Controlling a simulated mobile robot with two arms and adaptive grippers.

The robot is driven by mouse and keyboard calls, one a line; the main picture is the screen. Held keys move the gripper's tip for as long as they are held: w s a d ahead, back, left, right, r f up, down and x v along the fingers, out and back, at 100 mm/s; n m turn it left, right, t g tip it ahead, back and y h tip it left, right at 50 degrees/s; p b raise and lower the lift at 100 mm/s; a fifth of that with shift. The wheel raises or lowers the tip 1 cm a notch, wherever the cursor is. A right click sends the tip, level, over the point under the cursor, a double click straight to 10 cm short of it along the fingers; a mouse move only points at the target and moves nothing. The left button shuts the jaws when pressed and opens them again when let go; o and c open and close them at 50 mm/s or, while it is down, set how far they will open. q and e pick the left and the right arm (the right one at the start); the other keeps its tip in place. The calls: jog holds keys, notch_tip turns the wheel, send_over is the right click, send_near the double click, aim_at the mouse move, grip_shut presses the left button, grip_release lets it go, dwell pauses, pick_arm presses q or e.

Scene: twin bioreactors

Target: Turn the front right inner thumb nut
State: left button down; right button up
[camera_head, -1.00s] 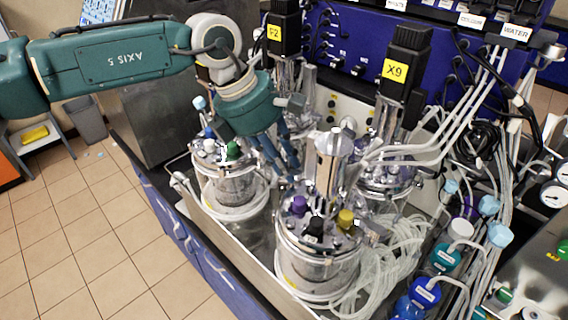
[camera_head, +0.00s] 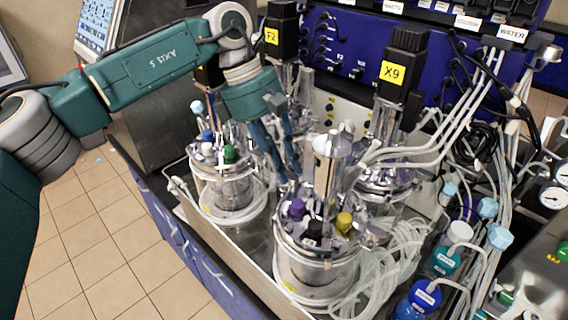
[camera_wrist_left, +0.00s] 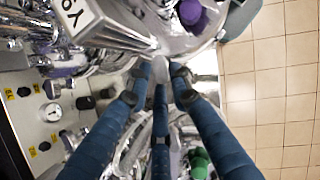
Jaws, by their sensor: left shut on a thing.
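The front glass vessel (camera_head: 318,268) has a metal lid with a purple cap (camera_head: 297,208), a black cap (camera_head: 313,230) and a yellow cap (camera_head: 344,222). My left gripper (camera_head: 289,176) comes down from the upper left, its blue fingers at the far left edge of that lid, behind the purple cap. In the left wrist view its fingertips (camera_wrist_left: 162,76) close together at the lid rim, with the purple cap (camera_wrist_left: 190,12) just beyond. The gripper is shut on a small thumb nut, largely hidden between the fingertips. My right gripper is not in view.
A second vessel (camera_head: 228,190) with a green cap (camera_head: 230,153) stands left of the fingers. A tall metal cylinder (camera_head: 331,158) rises close on their right. Clear tubing (camera_head: 392,262) and bottles (camera_head: 425,294) crowd the right side.

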pick_arm(q)
jog(key=shift+w+f+m+g+y+p, duration=0.15)
jog(key=shift+m+g+y+p, duration=0.15)
jog(key=shift+m, duration=0.55)
jog(key=shift+s+f+m+g+y+p, duration=0.1)
jog(key=shift+m+g+y+p, duration=0.15)
jog(key=shift+m, duration=0.6)
jog(key=shift+w, duration=0.1)
jog(key=c, duration=1.7)
grip_release()
jog(key=shift+o, duration=0.2)
jog(key=shift+a, duration=0.1)
jog(key=shift+r, duration=0.1)
jog(key=shift+r, duration=0.1)
